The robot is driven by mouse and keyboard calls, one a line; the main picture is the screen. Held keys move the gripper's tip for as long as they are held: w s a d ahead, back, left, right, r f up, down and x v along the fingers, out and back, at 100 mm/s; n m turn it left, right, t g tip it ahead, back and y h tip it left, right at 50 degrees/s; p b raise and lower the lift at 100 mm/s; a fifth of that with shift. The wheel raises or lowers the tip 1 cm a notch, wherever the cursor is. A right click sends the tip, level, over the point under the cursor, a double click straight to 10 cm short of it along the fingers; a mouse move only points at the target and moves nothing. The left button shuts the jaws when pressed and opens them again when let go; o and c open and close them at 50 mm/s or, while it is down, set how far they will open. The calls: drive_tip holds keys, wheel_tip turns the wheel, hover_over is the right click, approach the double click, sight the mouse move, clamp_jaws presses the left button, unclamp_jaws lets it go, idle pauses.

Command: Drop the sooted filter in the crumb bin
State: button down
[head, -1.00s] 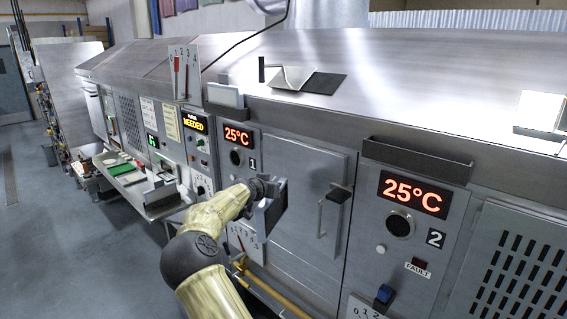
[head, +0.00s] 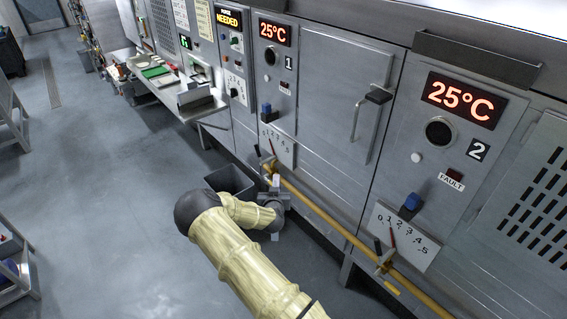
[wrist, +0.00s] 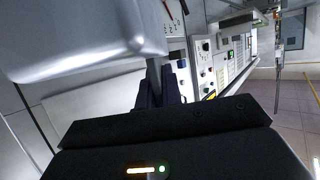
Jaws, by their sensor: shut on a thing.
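My gripper (head: 274,198) is low in front of the machine, below oven 1's numbered dial plate, and points away from me. It is shut on the sooted filter, which the arm and gripper largely hide in the head view. In the wrist view the dark fingers (wrist: 160,92) are closed together, and the held part cannot be made out clearly. A dark grey open bin (head: 229,178), likely the crumb bin, stands on the floor just left of and beyond my gripper.
A yellow pipe (head: 318,210) runs low along the machine front, close right of my gripper. A shelf (head: 180,92) with green and white items juts out beyond the bin. The floor (head: 110,220) at the left is clear.

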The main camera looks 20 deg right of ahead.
drive_tip(key=s+a+f+n+y+b, duration=0.2)
drive_tip(key=s+a+f, duration=0.2)
drive_tip(key=s+f, duration=0.3)
drive_tip(key=s+a+f+n+y+b, duration=0.1)
drive_tip(key=s+a+f, duration=0.4)
drive_tip(key=s, duration=1)
wheel_tip(320, 180, down, 3)
drive_tip(key=shift+s+a+n+t+y+b, duration=0.2)
drive_tip(key=shift+n+t+y+b, duration=0.3)
drive_tip(key=shift+y, duration=0.5)
drive_tip(key=shift+w, duration=0.1)
